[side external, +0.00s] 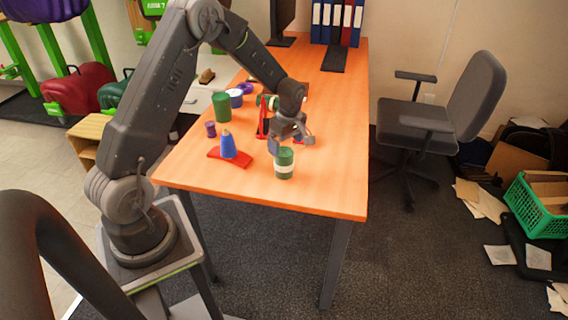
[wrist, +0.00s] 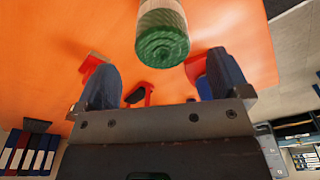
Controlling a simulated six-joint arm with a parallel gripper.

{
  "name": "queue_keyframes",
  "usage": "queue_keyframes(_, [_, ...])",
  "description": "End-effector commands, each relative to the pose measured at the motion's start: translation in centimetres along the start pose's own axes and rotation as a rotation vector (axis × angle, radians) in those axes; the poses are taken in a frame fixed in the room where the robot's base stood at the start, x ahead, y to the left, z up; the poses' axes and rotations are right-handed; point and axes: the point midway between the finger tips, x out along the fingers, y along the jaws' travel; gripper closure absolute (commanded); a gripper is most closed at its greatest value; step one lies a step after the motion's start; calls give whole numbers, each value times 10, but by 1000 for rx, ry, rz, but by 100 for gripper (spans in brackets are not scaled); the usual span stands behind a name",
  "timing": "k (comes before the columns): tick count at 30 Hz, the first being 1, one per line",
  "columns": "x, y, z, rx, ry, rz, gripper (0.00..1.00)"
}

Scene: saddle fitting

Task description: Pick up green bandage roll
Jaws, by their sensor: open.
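A green bandage roll (side external: 284,168) with a pale band around it stands upright near the front of the orange table. In the wrist view the roll (wrist: 162,38) shows its green round end at top centre, just beyond the fingers. My gripper (side external: 291,143) is open and empty, with its fingers a little above and behind the roll in the side view. In the wrist view my gripper (wrist: 160,68) has its two dark fingers wide apart. The roll is not between them. Whether a finger touches it is hard to tell.
A blue cone (side external: 228,147) on a red base stands left of the roll. Behind are a red stand (side external: 263,122), a green cylinder (side external: 221,108), a small purple cylinder (side external: 210,129) and a white-and-blue roll (side external: 235,98). The table (side external: 335,160) is clear to the right.

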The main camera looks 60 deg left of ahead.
Motion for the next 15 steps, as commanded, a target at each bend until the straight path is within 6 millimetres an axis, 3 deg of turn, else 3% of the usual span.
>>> queue_keyframes(8, [23,0,0,0,0,0,5])
queue_keyframes(15, [58,-3,0,0,-1,-2,5])
